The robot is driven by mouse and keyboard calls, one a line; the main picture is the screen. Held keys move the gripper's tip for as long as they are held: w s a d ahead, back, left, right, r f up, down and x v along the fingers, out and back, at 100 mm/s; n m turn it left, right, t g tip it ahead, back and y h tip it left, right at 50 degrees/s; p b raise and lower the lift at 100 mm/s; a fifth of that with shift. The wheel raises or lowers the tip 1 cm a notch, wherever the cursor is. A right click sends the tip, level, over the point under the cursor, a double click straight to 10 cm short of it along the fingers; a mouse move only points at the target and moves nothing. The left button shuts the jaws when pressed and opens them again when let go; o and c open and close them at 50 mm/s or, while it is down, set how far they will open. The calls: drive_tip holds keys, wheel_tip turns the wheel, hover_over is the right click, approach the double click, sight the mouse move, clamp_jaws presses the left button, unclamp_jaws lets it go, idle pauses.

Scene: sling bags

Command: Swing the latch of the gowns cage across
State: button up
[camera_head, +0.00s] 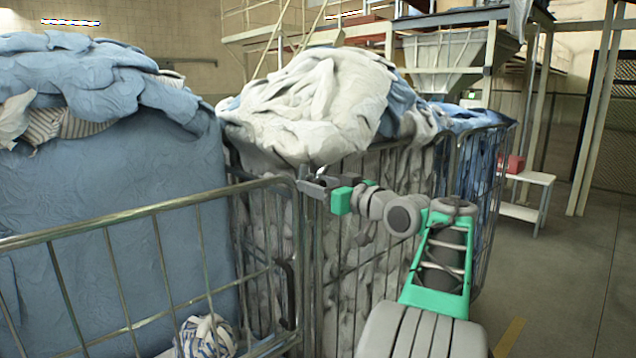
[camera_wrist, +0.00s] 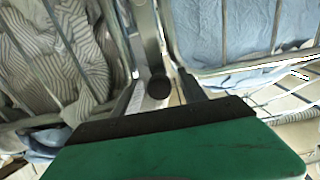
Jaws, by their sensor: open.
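My gripper (camera_head: 316,184) is open at the corner post of the wire cages, in front of the pile of pale cloth. In the wrist view its two dark fingers (camera_wrist: 162,92) stand apart on either side of a round black knob (camera_wrist: 159,87). The knob sits at the lower end of an upright metal bar (camera_wrist: 146,38), which looks like the latch. I cannot tell whether the fingers touch it. The middle cage (camera_head: 349,283) holds white and grey cloth heaped above its rim. No label shows which cage is the gowns cage.
A low wire gate (camera_head: 175,206) crosses the front left, before a bulky load of blue cloth (camera_head: 108,190). A dark curved handle (camera_head: 290,290) is below my gripper. A white stool (camera_head: 526,180) with a red box (camera_head: 511,164) stands at the right. The floor (camera_head: 570,270) there is clear.

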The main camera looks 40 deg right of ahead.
clamp_jaws()
idle(0.5)
idle(0.9)
